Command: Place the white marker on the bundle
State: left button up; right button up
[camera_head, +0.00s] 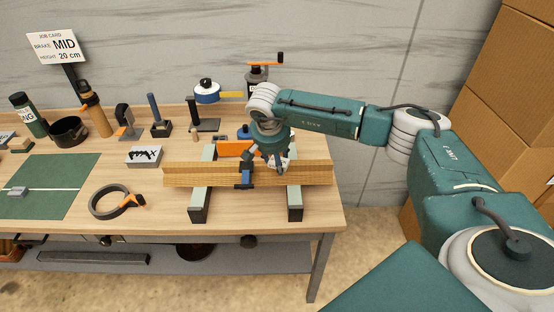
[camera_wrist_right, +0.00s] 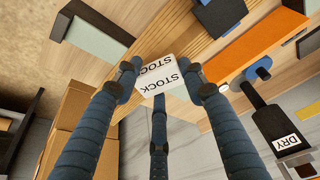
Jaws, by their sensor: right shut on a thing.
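The bundle (camera_head: 205,175) is a long stack of thin wooden slats lying across two pale green supports with dark ends. It also shows in the right wrist view (camera_wrist_right: 182,33). The white marker (camera_wrist_right: 158,76), a small white block lettered STOCK, sits between the fingers of my right gripper (camera_wrist_right: 160,82). In the head view my right gripper (camera_head: 274,160) is over the right half of the bundle and mostly hides the marker. The marker overlaps the bundle in the wrist view; I cannot tell whether they touch. My left gripper is not in view.
A blue-black clamp (camera_head: 245,174) stands at the bundle's middle, with an orange bar (camera_head: 236,149) behind it. A black ring strap (camera_head: 112,202) lies to the left. Cardboard boxes (camera_head: 510,95) stand at right.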

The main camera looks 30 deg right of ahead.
jog(key=shift+s+a+f+b, duration=0.2)
jog(key=shift+s+f+b, duration=0.3)
jog(key=shift+f, duration=0.25)
jog(key=o, duration=1.1)
jog(key=shift+w, duration=0.1)
jog(key=shift+c, duration=0.2)
jog(key=shift+w+d+f, duration=0.1)
jog(key=shift+w+f, duration=0.15)
jog(key=shift+r, duration=0.2)
jog(key=shift+d+r+p, duration=0.1)
jog(key=shift+r+p, duration=0.65)
jog(key=shift+r, duration=0.05)
jog(key=b+v, duration=0.4)
jog(key=v, duration=0.7)
jog(key=shift+r, duration=0.4)
